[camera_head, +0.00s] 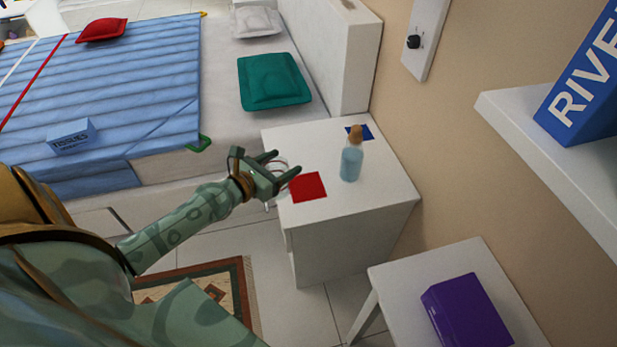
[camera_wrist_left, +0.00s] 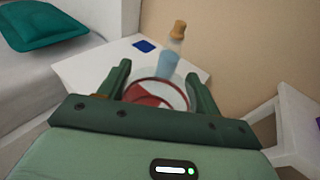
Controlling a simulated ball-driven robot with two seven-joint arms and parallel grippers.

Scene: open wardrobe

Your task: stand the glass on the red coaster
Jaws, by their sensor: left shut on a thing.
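The red coaster (camera_head: 308,187) lies flat near the front left edge of the white nightstand. My left gripper (camera_head: 276,168) is at the left of the coaster, over the nightstand's left edge. It is shut on the clear glass (camera_head: 282,164), which is mostly hidden by the fingers in the head view. In the left wrist view the glass's round rim (camera_wrist_left: 160,82) shows between the two fingers (camera_wrist_left: 165,90), with the red coaster (camera_wrist_left: 145,95) seen through and beside it. I cannot tell how high the glass is above the top. My right gripper is not in view.
A bottle of blue liquid with a brown stopper (camera_head: 351,160) stands right of the coaster on the nightstand (camera_head: 390,190). A blue square (camera_head: 365,131) lies behind it. The bed (camera_head: 225,125) is to the left. A side table with a purple box (camera_head: 465,312) stands at front right.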

